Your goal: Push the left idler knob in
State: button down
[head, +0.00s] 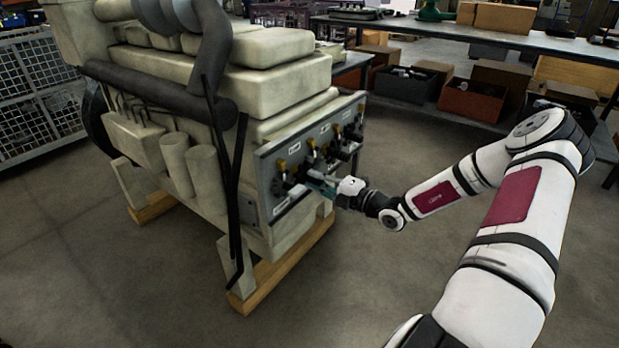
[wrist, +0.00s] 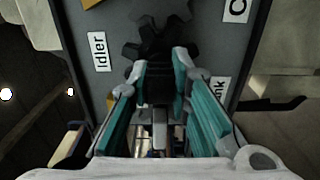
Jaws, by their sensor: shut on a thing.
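In the wrist view a black lobed knob (wrist: 152,44) sits on the grey panel, beside a white label (wrist: 99,52) reading "Idler". My gripper (wrist: 161,75) has its teal-padded fingers shut on the knob's near part, which they partly hide. In the head view my gripper (head: 318,184) is at the lower part of the engine's end panel (head: 268,178), among black knobs and yellow-topped parts. The held knob is too small and covered there to single out. How far it stands out from the panel I cannot tell.
The cream engine (head: 285,80) stands on wooden beams (head: 270,280). A second label (wrist: 218,90), partly hidden and ending in "nk", is right of the fingers. A workbench (head: 450,33) with bins below stands behind. The floor in front of the panel is clear.

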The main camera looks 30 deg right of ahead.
jog(key=shift+x, duration=0.95)
jog(key=c, duration=0.9)
grip_release()
jog(key=p+v, duration=0.4)
jog(key=v, duration=0.3)
